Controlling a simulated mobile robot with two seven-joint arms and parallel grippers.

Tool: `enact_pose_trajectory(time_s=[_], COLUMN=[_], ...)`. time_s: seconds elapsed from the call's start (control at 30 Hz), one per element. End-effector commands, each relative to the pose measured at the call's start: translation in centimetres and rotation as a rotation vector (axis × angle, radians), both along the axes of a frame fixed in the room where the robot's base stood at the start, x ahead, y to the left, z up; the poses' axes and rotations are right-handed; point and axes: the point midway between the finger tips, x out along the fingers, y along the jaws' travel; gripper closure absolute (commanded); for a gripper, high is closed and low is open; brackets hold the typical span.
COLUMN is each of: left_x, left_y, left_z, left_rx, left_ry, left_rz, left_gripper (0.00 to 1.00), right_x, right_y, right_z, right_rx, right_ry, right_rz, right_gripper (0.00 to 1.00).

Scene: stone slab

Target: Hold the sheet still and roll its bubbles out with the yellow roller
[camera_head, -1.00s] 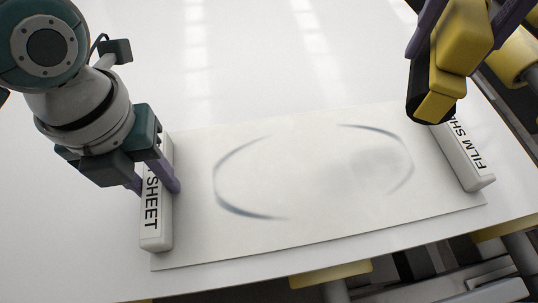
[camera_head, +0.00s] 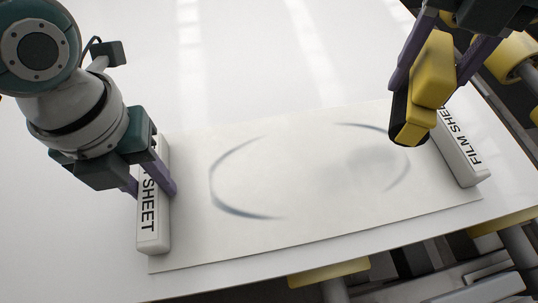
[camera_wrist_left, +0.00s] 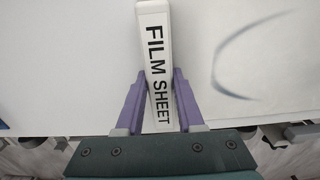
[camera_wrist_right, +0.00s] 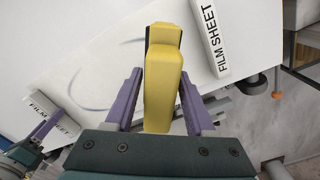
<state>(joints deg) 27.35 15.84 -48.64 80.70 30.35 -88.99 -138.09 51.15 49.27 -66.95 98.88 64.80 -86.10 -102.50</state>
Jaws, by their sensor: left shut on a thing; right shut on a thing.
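The pale film sheet (camera_head: 310,225) lies on the white table with a white bar labelled FILM SHEET along each short end. Grey curved marks show on it at left and right. My left gripper (camera_head: 152,188) is shut on the left bar (camera_head: 152,235); the left wrist view shows its fingers on both sides of the bar (camera_wrist_left: 154,60). My right gripper (camera_head: 432,75) is shut on the yellow roller (camera_head: 434,75), which also shows in the right wrist view (camera_wrist_right: 163,85). The roller's dark end is over the sheet's right part; I cannot tell whether it touches.
The right bar (camera_head: 460,150) lies just right of the roller. The table (camera_head: 250,60) is clear behind the sheet. The table's front edge is close to the sheet's near side, with yellow and grey framework below.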

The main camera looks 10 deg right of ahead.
Motion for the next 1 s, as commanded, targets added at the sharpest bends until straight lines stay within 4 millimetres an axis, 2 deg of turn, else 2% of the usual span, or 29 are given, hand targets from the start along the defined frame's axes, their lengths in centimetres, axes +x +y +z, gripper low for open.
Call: enact_pose_trajectory(time_s=[0.3,0.5,1.0], left_x=[0.0,0.0,0.0], left_y=[0.0,0.0,0.0], left_z=[0.0,0.0,0.0], left_rx=[0.000,0.000,0.000], left_ry=[0.000,0.000,0.000], left_rz=[0.000,0.000,0.000], left_gripper=[1.00,1.00,1.00], right_x=[0.0,0.0,0.0], right_y=[0.0,0.1,0.0], right_z=[-3.5,-5.1,-5.3], right_rx=[0.000,0.001,0.000], right_ry=[0.002,0.000,-0.001], right_rz=[-0.001,0.000,0.000], right_gripper=[0.90,0.90,0.90])
